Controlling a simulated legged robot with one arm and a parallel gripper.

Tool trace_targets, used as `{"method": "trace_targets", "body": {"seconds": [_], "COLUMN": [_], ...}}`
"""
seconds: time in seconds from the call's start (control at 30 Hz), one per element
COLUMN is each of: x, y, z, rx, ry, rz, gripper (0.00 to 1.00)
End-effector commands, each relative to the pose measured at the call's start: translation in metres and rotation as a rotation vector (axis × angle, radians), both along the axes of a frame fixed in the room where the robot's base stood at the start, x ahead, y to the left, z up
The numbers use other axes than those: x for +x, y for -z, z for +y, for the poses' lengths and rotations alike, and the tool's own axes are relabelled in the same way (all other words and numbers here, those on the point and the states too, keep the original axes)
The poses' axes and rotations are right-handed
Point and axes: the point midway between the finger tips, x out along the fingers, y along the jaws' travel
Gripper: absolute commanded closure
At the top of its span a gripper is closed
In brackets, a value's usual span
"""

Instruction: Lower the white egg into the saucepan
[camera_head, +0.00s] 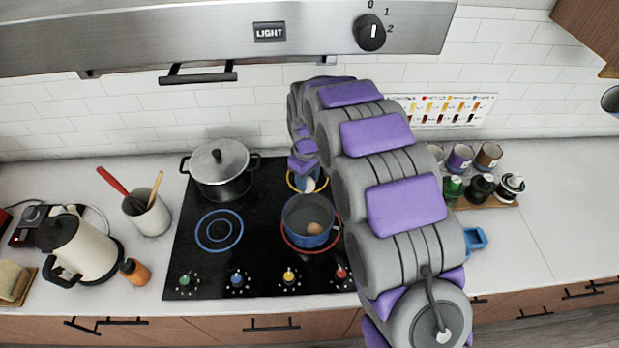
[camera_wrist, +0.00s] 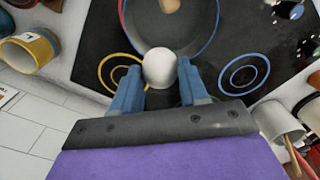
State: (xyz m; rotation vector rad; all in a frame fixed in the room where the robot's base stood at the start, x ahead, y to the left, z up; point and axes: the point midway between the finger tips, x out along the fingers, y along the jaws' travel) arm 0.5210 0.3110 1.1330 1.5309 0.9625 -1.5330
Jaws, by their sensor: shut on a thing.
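My gripper (camera_head: 306,176) is at the far side of the hob, over the yellow-ringed burner, behind the saucepan. In the wrist view my gripper (camera_wrist: 160,88) has its blue fingers shut on the white egg (camera_wrist: 160,66), which sticks out past the fingertips. The white egg (camera_head: 309,185) is partly visible in the head view. The blue saucepan (camera_head: 293,236) stands on the red-ringed burner with a brown egg (camera_head: 314,228) inside. In the wrist view the saucepan (camera_wrist: 148,38) is just beyond the white egg, at the top edge, partly cut off.
A lidded black pot (camera_head: 219,170) stands at the back left of the hob. A blue-ringed burner (camera_head: 219,231) is bare. A utensil crock (camera_head: 148,214) and a kettle (camera_head: 82,248) stand to the left. Jars (camera_head: 482,187) stand on a board to the right.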

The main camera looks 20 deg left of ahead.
Motion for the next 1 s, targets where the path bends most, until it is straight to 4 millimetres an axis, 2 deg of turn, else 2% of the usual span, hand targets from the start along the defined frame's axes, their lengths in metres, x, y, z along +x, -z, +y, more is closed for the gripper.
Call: {"method": "trace_targets", "body": {"seconds": [0.57, 1.0], "x": [0.0, 0.0], "y": [0.001, 0.019], "z": [0.0, 0.0], "rx": [-0.001, -0.001], "ry": [-0.001, -0.001], "rz": [0.0, 0.0], "gripper": [0.67, 0.67]}}
